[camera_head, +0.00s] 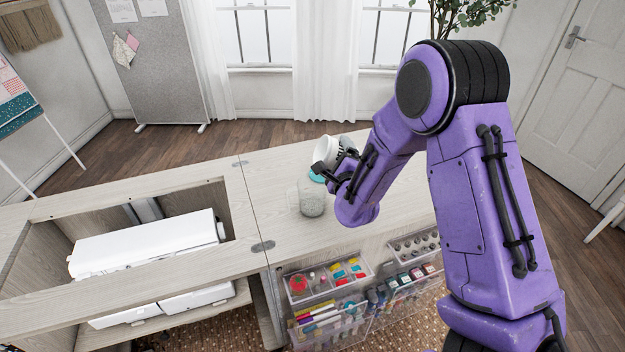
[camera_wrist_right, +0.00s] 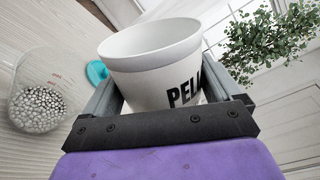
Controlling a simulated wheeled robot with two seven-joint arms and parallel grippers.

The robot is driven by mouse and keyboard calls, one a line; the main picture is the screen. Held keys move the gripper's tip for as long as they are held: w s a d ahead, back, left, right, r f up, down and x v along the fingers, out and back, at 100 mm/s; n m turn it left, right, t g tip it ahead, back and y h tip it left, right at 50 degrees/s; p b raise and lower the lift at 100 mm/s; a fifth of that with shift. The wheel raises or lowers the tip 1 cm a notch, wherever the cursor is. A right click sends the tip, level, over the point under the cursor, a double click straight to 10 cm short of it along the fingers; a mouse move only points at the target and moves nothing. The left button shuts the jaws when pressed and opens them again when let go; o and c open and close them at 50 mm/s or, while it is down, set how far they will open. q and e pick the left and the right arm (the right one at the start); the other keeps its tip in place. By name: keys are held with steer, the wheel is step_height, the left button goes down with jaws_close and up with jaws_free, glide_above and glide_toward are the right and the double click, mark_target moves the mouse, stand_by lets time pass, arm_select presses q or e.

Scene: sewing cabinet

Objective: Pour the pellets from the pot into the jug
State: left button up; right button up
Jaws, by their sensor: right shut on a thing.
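The white pot (camera_head: 326,150) with black lettering is in my right gripper (camera_head: 335,168), which is shut on it above the cabinet top. In the right wrist view the pot (camera_wrist_right: 150,62) sits between the two fingers, and its inside is mostly hidden. The clear jug (camera_head: 312,198) stands upright on the cabinet top, just below and left of the gripper. In the right wrist view the jug (camera_wrist_right: 40,95) holds many grey-white pellets (camera_wrist_right: 38,108) in its lower part. My left gripper is not in view.
A teal lid-like disc (camera_head: 317,176) lies on the cabinet top (camera_head: 270,190) behind the jug. An open well with a white sewing machine (camera_head: 145,245) is at left. Clear bins of sewing supplies (camera_head: 325,285) hang at the front. The top left of the jug is clear.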

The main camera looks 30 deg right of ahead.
steer(key=shift+w+a+f+n, duration=0.15)
steer(key=shift+f+n, duration=0.2)
steer(key=shift+n, duration=0.35)
steer(key=shift+a+f+n+b, duration=0.25)
steer(key=shift+f+n+b, duration=0.05)
steer(key=shift+n, duration=0.6)
steer(key=shift+w+a+r, duration=0.1)
steer(key=shift+r, duration=0.05)
steer(key=shift+a+r+n+p, duration=0.15)
steer(key=shift+r+n+p, duration=0.15)
steer(key=shift+n+p, duration=0.35)
steer(key=shift+w+a+f+n+g+h+b, duration=0.3)
steer(key=shift+f+n, duration=0.15)
steer(key=shift+n, duration=0.4)
steer(key=shift+w+a+r+n+p, duration=0.15)
steer(key=shift+a+r+n+p, duration=0.2)
steer(key=shift+n, duration=0.5)
steer(key=shift+w+a+r+n+p, duration=0.15)
steer(key=shift+a+n+p, duration=0.25)
steer(key=shift+n, duration=0.45)
stand_by(2.5)
steer(key=shift+f, duration=0.1)
